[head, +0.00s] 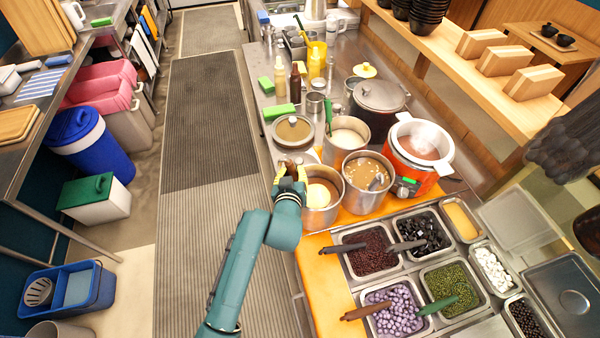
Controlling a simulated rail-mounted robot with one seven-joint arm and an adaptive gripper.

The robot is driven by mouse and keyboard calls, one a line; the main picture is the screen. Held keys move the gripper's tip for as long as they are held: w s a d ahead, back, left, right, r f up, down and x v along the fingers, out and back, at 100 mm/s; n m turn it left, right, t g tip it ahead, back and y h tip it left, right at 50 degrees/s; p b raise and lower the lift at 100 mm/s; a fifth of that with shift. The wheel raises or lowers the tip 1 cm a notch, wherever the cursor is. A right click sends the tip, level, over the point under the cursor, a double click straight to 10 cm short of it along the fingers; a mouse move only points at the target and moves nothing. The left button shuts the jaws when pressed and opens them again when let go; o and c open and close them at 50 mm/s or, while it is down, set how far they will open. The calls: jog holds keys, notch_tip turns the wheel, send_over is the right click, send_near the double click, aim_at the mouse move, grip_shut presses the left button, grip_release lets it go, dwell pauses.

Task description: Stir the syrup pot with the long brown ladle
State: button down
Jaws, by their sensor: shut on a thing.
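My gripper (292,174) is at the left rim of a steel pot (322,214), shut on a short visible piece of a dark brown handle (291,167), which looks like the long brown ladle. Most of the ladle is hidden by the gripper. The steel pot has brown contents around a pale round patch (320,193); I cannot tell whether that is the ladle's bowl. No label shows which pot holds syrup. A second steel pot (352,202), just right, holds brown liquid with pale pieces or a utensil in it.
Behind are a pot of whitish liquid (347,138) with a green handle, a lidded pot (293,131) and an orange cooker (410,178). Topping trays (342,262) with several scoops lie at front right. The floor mat (205,190) at left is clear.

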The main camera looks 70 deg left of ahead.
jog(key=shift+w+a+r+b, duration=0.1)
jog(key=shift+w+r+b, duration=0.1)
jog(key=shift+w+b, duration=0.3)
jog(key=shift+s+d+p, duration=0.25)
jog(key=shift+s+p, duration=0.1)
jog(key=shift+s, duration=0.1)
jog(key=shift+s+d+p, duration=0.2)
jog(key=shift+s+p, duration=0.1)
jog(key=shift+s, duration=0.15)
jog(key=shift+w+d+f+b, duration=0.1)
jog(key=shift+w+d+b, duration=0.4)
jog(key=shift+w, duration=0.3)
